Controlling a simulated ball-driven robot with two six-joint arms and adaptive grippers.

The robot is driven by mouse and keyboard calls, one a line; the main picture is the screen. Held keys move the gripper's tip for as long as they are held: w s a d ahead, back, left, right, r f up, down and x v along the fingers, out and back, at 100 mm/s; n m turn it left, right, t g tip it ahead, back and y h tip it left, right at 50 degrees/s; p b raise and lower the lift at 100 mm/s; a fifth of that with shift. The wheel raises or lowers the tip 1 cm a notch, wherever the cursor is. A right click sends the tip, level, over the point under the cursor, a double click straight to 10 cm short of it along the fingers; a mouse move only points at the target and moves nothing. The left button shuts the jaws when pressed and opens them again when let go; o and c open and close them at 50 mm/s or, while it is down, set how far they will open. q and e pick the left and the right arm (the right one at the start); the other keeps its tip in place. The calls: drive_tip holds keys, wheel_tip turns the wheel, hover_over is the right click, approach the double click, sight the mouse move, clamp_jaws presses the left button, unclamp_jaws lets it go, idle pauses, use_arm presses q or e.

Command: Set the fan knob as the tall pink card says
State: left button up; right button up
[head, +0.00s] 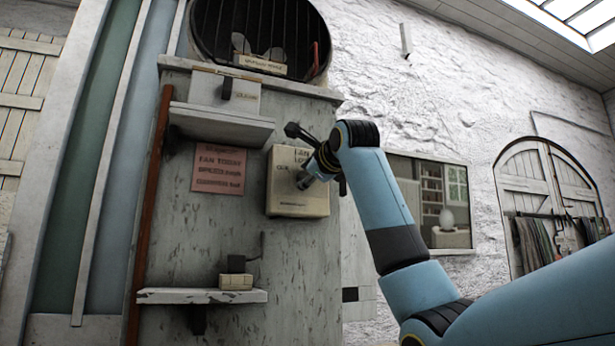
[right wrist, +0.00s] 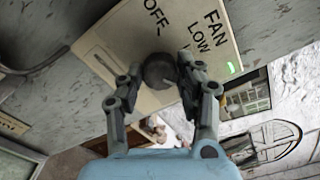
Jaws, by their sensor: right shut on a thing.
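A pink card (head: 219,168) hangs on the grey panel. Its top line reads "FAN TODAY"; the smaller lines below are too blurred to read surely. To its right is the cream fan control box (head: 297,205), which also shows in the right wrist view (right wrist: 110,50) with "FAN", "OFF" and "LOW" lettering. The gripper also shows in the head view (head: 312,172). I cannot tell the knob's setting. My left gripper is out of view.
A round barred opening (head: 260,20) is above. A ledge (head: 220,122) sits above the card, and a lower shelf (head: 165,296) holds a small box (head: 235,281). A brown pipe (head: 150,210) runs left of the card. A window (head: 430,200) is at right.

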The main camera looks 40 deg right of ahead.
drive_tip(key=shift+f, duration=0.1)
drive_tip(key=o, duration=1.1)
drive_tip(key=shift+o, duration=0.2)
drive_tip(key=shift+s, duration=0.1)
drive_tip(key=v, duration=1.1)
drive_tip(key=shift+s, duration=0.4)
